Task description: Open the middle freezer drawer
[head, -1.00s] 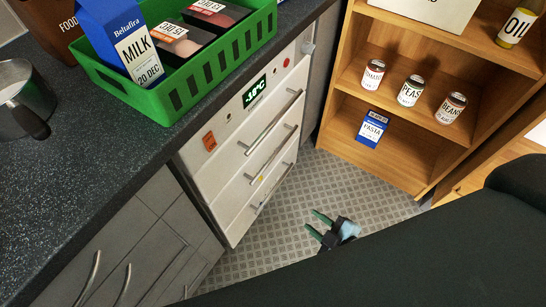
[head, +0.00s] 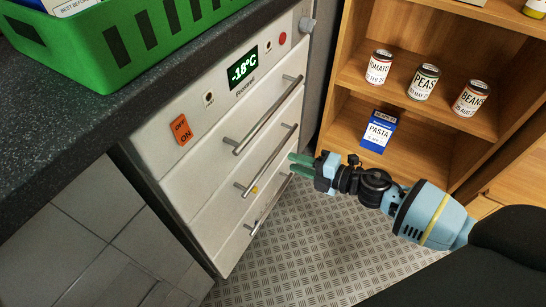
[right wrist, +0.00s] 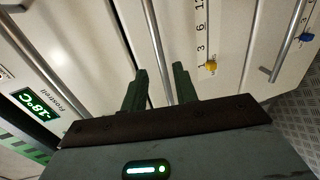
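The white freezer (head: 171,191) under the counter has three drawers, one above another, each with a bar handle; all look shut. The middle drawer's handle (head: 268,160) slants across the front. In the right wrist view the middle handle (right wrist: 158,50) runs between my finger tips. My right gripper (head: 292,165) is open and empty, its green fingers pointing at the freezer just right of the middle handle. The fingers (right wrist: 158,80) are apart in the right wrist view; I cannot tell whether they reach around the bar. My left gripper is not in view.
The upper handle (head: 264,114) and lower handle (head: 268,208) lie close on either side. The green crate (head: 136,40) stands on the dark counter (head: 50,128). A wooden shelf (head: 441,133) with cans and pasta stands at right. The floor (head: 310,250) before the freezer is clear.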

